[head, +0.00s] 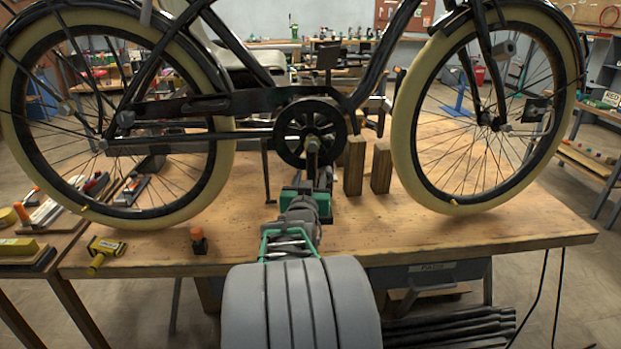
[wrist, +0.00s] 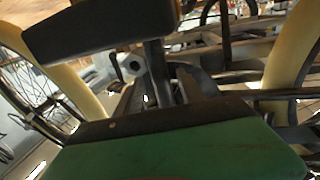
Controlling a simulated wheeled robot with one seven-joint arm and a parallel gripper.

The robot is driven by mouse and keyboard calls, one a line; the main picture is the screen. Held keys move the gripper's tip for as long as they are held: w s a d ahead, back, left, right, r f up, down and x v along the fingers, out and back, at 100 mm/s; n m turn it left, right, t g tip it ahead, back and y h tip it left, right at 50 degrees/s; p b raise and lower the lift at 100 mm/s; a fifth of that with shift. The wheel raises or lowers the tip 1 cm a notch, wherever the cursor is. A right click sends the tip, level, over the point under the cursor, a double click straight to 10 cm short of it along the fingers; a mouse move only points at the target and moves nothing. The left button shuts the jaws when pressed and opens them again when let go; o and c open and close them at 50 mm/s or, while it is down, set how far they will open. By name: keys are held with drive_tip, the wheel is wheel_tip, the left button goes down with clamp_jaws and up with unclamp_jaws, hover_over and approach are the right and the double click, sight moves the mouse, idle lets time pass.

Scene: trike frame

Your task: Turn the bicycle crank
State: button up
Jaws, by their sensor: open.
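The black trike stands on a wooden workbench. Its dark round chainring (head: 296,132) is in the middle of the head view, with the crank (head: 312,147) at its front. My gripper (head: 318,180) is just in front of and below the crank, reaching toward it. In the wrist view my gripper (wrist: 150,80) has a dark finger above and a green-backed finger below, with a gap between them. A grey metal rod with a hexagonal end (wrist: 131,66) shows in this gap; I cannot tell whether either finger touches it.
Two wooden blocks (head: 354,165) stand close right of the crank. The large cream-tyred wheels (head: 216,165) flank it, and a thin black stand leg is to its left. A yellow tool (head: 104,247) and a small orange-topped item (head: 198,240) lie at the front left of the bench (head: 470,235).

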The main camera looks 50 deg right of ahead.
drive_tip(key=shift+w+d, duration=0.25)
drive_tip(key=shift+d, duration=0.1)
clamp_jaws()
idle(1.2)
